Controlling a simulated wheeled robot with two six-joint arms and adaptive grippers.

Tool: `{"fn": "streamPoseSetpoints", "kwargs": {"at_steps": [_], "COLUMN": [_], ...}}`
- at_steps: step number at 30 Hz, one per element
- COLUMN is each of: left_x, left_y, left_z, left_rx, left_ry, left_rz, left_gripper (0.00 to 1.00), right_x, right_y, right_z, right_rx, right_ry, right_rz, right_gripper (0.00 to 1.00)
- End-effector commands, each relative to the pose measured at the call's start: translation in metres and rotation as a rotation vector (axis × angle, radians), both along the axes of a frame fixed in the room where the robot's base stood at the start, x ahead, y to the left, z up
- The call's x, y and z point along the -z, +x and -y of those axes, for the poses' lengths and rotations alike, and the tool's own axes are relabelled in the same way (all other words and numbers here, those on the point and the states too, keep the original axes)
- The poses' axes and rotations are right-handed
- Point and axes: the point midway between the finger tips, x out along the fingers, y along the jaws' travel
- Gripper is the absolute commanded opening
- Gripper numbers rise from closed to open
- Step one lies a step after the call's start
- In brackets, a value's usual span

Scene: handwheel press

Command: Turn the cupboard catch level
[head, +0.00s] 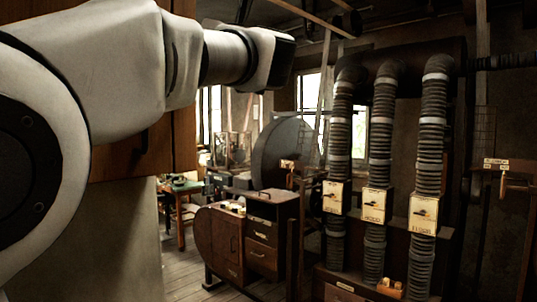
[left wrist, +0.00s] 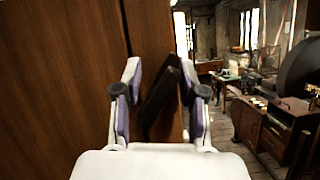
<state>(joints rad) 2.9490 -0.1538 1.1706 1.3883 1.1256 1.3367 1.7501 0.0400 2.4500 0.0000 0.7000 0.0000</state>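The cupboard (left wrist: 70,70) is brown wood and fills the left half of the left wrist view; part of it also shows behind my arm in the head view (head: 165,135). Its catch (left wrist: 160,103) is a dark bar, tilted steeply with its upper end to the right. My left gripper (left wrist: 160,70) is open, with one finger on each side of the catch in the picture. Gaps show beside the bar; I cannot tell its depth between the fingers. In the head view my left arm covers much of the cupboard, and the gripper fingers are not visible. My right gripper is not in view.
Three ribbed pipes with switch boxes (head: 375,204) stand at the right. A wooden cabinet (head: 262,240) and a large dark wheel (head: 277,150) stand in the middle distance. The floor (head: 187,268) left of the cabinet is clear.

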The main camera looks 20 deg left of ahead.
Motion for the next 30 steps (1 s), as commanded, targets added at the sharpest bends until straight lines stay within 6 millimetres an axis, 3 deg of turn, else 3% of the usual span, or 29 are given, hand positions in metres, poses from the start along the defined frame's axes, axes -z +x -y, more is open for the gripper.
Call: {"fn": "streamPoseSetpoints", "kwargs": {"at_steps": [1,4,6,15,16,18,30], "left_x": [-0.007,-0.007,0.012,0.042,0.041,0.047,0.118], "left_y": [0.000,-0.003,-0.009,-0.030,-0.029,-0.014,0.050], "left_z": [0.000,-0.001,0.013,0.066,0.068,0.062,0.046], "left_rx": [-0.001,-0.001,0.001,0.004,0.001,-0.010,-0.050], "left_ry": [-0.020,-0.068,-0.064,-0.066,-0.066,-0.051,0.040], "left_rz": [0.050,0.167,0.166,0.164,0.156,0.106,-0.120], "left_gripper": [0.40,0.40,0.40,0.40,0.40,0.40,0.40], "right_x": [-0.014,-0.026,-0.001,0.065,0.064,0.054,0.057], "right_y": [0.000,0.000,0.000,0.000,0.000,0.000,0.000], "right_z": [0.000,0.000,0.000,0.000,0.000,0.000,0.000], "right_rx": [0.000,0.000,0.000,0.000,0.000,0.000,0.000], "right_ry": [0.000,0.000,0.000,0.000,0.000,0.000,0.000], "right_rz": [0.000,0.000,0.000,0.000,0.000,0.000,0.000], "right_gripper": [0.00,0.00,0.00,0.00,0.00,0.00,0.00]}}
